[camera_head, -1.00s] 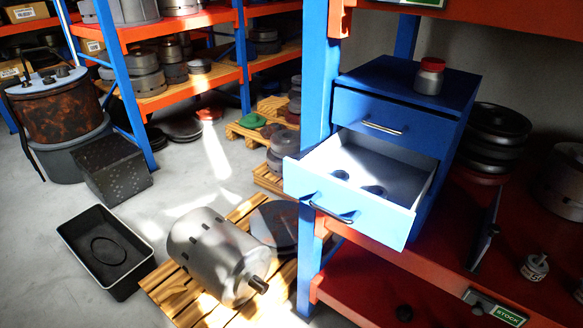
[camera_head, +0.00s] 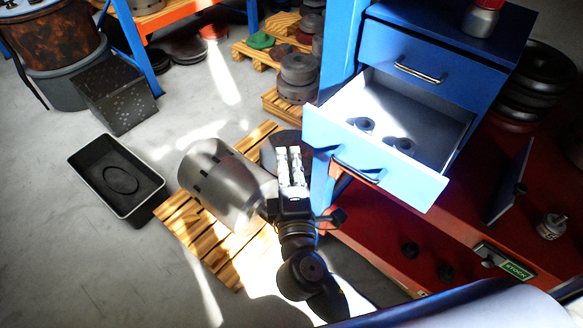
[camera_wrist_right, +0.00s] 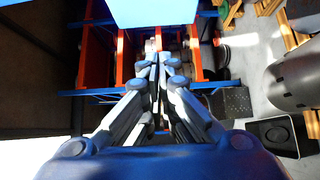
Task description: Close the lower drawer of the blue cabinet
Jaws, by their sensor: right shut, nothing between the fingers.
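The blue cabinet (camera_head: 494,56) stands on a red shelf. Its lower drawer (camera_head: 372,158) is pulled out, with a white inside, a blue front and a metal bar handle (camera_head: 356,171). Two dark ring-like parts (camera_head: 364,125) lie in it. The upper drawer (camera_head: 412,60) is shut. My right gripper (camera_head: 288,152) is shut and empty, just left of the lower drawer's front in the head view, apart from the handle. In the right wrist view its fingers (camera_wrist_right: 160,62) are together, below a light blue panel (camera_wrist_right: 152,12), likely the drawer front. My left gripper is not in view.
A red-lidded jar (camera_head: 482,18) stands on the cabinet. A blue post (camera_head: 338,80) rises beside it. A grey motor-like cylinder (camera_head: 215,180) lies on a wooden pallet (camera_head: 188,225) by my right arm. A black tray (camera_head: 150,196) is on the floor. Open floor lies at left.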

